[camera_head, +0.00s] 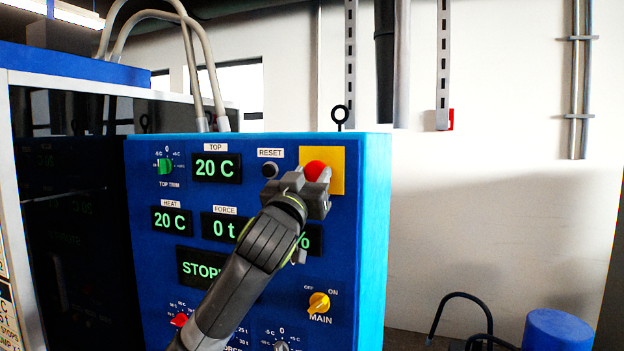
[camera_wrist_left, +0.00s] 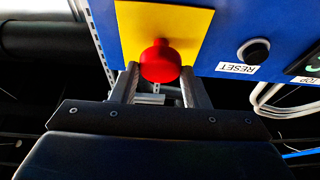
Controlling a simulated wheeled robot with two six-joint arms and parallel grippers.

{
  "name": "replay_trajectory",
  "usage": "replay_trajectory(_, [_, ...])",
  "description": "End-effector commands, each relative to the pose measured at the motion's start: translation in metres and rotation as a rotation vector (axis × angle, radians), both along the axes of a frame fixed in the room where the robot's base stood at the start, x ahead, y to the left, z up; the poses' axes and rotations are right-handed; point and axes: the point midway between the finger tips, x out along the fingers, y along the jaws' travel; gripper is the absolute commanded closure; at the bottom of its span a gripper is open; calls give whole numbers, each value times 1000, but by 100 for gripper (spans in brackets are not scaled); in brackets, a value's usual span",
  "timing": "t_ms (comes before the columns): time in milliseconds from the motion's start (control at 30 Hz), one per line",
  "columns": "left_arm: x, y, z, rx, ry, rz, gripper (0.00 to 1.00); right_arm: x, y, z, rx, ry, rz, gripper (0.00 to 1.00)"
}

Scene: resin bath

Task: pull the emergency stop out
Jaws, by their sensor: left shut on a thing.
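The emergency stop is a red mushroom button (camera_head: 315,170) on a yellow plate (camera_head: 337,160), at the upper right of the blue control panel (camera_head: 345,250). In the left wrist view the red button (camera_wrist_left: 160,62) sits between the two fingers, in front of the yellow plate (camera_wrist_left: 185,22). My left gripper (camera_head: 318,183) is at the button in the head view and covers its lower part. In the left wrist view my left gripper (camera_wrist_left: 160,82) is shut on the button, with one finger on each side. My right gripper is in neither view.
A black reset button (camera_head: 270,170) is just left of the yellow plate. A yellow main switch (camera_head: 319,302), a green top trim knob (camera_head: 165,166) and several displays share the panel. A blue drum (camera_head: 556,330) stands at the lower right. The space right of the panel is open.

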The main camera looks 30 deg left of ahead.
Motion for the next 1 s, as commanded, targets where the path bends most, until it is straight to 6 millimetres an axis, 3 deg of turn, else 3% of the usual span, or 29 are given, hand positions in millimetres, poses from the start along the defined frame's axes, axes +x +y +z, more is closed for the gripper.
replay_trajectory(67, [-1,-2,2,3,-5,-4,100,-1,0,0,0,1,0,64])
replay_trajectory(100, [-2,-2,2,3,-6,-4,57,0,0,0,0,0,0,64])
replay_trajectory(267, [-1,-2,2,3,-5,-4,37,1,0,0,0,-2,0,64])
replay_trajectory(667, [-7,-3,-2,3,-6,-4,35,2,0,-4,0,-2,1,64])
replay_trajectory(1000, [-61,-16,-29,8,-8,-3,35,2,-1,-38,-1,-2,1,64])
